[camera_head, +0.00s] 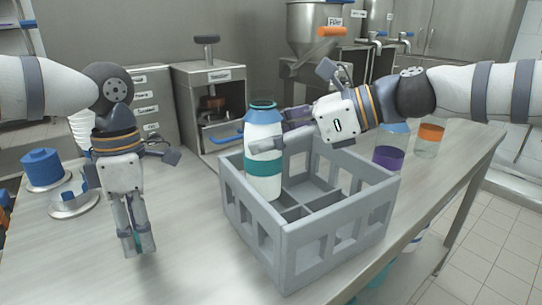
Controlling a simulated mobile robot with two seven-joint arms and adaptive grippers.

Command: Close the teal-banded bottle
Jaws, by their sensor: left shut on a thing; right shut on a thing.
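The teal-banded bottle (262,168), white with a teal band and a dark teal rim on top, stands upright in a left compartment of the grey crate (335,238). My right gripper (272,132) reaches in from the right and is shut on the bottle's upper body. The bottle's bottom is hidden by the crate wall. My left gripper (140,248) points down over the table, left of the crate. It is shut on a small teal thing, mostly hidden between the fingers, perhaps a cap; I cannot tell how far it is above the table.
Blue round pieces (42,167) on metal bases stand at the left. A metal press-like station (212,105) and a hopper (315,35) stand behind. A purple-banded cup (387,158) and an orange-banded cup (429,140) stand right of the crate. The front left table is clear.

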